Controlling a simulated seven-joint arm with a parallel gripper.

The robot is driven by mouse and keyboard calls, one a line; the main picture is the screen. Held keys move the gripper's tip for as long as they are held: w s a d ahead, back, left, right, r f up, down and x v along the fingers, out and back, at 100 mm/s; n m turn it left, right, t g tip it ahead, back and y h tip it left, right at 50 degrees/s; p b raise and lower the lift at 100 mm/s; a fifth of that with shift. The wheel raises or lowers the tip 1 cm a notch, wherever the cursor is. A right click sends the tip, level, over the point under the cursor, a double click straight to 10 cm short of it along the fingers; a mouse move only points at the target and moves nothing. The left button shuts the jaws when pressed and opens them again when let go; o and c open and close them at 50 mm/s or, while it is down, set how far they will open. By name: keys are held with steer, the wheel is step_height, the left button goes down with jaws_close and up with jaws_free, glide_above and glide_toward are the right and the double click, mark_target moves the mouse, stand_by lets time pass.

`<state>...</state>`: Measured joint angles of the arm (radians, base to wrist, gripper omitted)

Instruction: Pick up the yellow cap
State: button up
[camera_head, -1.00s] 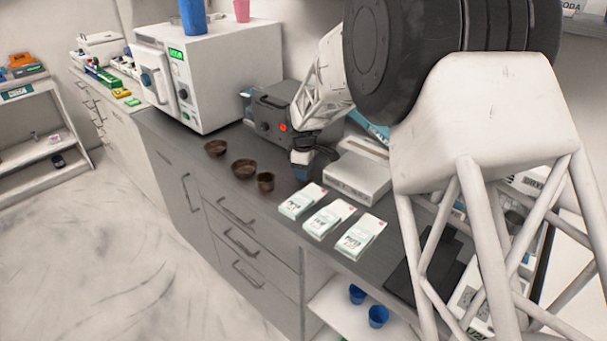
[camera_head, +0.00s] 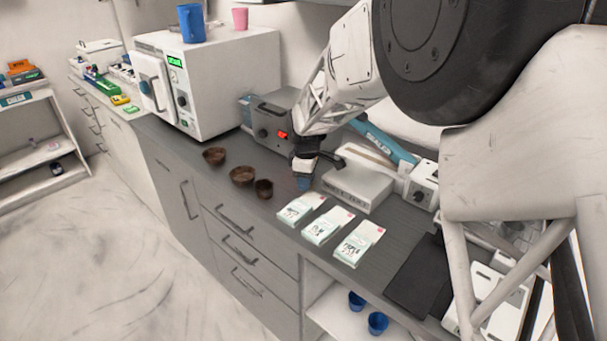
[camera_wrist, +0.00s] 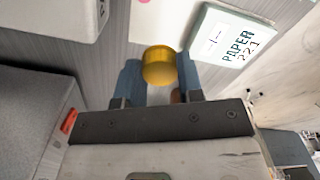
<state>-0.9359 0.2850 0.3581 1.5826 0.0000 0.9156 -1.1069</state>
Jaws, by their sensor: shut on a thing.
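The yellow cap (camera_wrist: 159,66) is round and sits between the two blue-grey fingers of my gripper (camera_wrist: 160,78) in the wrist view. A finger lies on each side of it, and my gripper is shut on it. In the head view my gripper (camera_head: 304,182) points down over the dark counter, between the small brown bowls and a pale flat device. The cap cannot be made out in the head view. How high it is above the counter is hard to tell.
Brown bowls (camera_head: 242,175) stand left of my gripper. White paper packs (camera_head: 323,227) lie in front, one (camera_wrist: 236,45) near the cap in the wrist view. A pale flat device (camera_head: 357,185) is close on the right. A grey box (camera_head: 268,122) and a white microwave-like machine (camera_head: 213,80) stand behind.

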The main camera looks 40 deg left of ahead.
steer(key=shift+s+d+r, duration=0.15)
steer(key=shift+s+d, duration=0.8)
steer(key=shift+d, duration=0.3)
steer(key=shift+s+d+r, duration=0.1)
steer(key=shift+s+d, duration=0.9)
steer(key=shift+d, duration=0.3)
steer(key=shift+s+d+r, duration=0.15)
steer(key=shift+s+d, duration=0.8)
steer(key=shift+d, duration=0.3)
